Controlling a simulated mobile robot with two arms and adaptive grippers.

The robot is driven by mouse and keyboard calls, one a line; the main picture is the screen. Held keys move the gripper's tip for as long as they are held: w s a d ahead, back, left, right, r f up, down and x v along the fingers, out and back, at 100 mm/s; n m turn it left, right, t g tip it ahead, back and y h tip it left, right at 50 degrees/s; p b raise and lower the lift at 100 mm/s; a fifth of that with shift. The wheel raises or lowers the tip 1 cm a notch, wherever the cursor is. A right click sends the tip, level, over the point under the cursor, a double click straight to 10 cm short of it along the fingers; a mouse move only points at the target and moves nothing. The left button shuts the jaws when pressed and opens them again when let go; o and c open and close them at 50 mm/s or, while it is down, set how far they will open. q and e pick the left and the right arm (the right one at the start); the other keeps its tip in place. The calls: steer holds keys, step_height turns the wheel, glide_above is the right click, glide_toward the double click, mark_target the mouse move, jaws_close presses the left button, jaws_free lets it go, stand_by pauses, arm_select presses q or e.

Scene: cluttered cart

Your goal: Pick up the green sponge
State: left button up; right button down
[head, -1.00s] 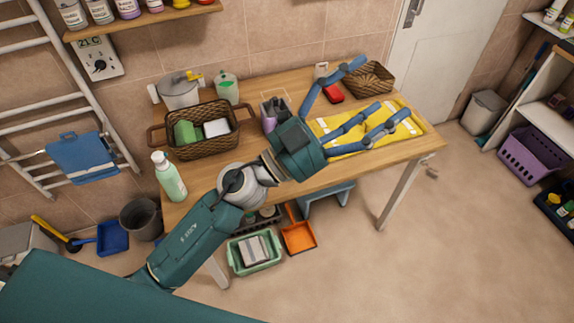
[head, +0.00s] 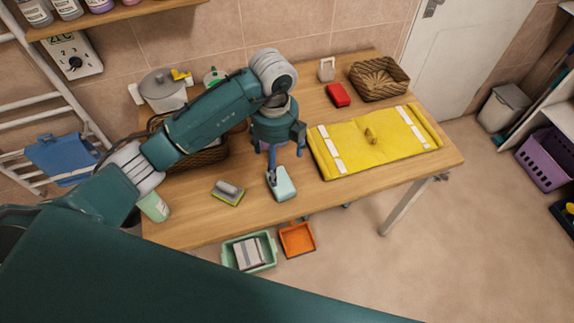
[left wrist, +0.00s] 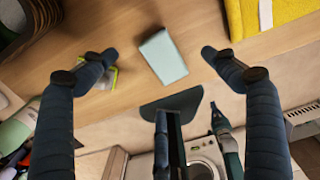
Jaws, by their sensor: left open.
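A pale green block (head: 283,186) lies on the wooden table near its front edge. It also shows in the left wrist view (left wrist: 163,57), between my spread fingers and apart from the side ones. My left gripper (head: 284,166) is open and empty, right above the block, pointing down. A grey scrubber with a yellow-green edge (head: 228,193) lies to the left; in the left wrist view my left finger partly covers it. The bright green block seen earlier in the wicker basket (head: 207,160) is hidden behind my arm. I cannot tell which is the sponge meant. My right gripper is out of view.
A yellow folded mat (head: 350,145) with white strips lies to the right. A red box (head: 339,95), a small wicker basket (head: 379,78) and a grey pot (head: 163,90) stand farther back. The table's front edge is close.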

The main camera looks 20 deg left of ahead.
arm_select(q)
steer(key=shift+s+f, duration=0.9)
steer(key=shift+f, duration=0.15)
step_height(320, 180, down, 2)
steer(key=shift+s+f+p, duration=0.15)
steer(key=shift+p, duration=0.3)
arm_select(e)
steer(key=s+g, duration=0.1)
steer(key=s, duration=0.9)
arm_select(q)
steer(key=f, duration=0.1)
steer(key=f+p, duration=0.1)
steer(key=f, duration=0.2)
steer(key=shift+w+f+p, duration=0.25)
steer(key=shift+p, duration=0.05)
steer(key=shift+f, duration=0.35)
steer(key=c, duration=1.2)
steer(key=shift+o, duration=0.2)
steer(key=shift+w+r, duration=0.1)
steer(key=shift+r, duration=0.2)
step_height(320, 180, up, 20)
steer(key=b, duration=0.2)
steer(key=shift+f, duration=0.25)
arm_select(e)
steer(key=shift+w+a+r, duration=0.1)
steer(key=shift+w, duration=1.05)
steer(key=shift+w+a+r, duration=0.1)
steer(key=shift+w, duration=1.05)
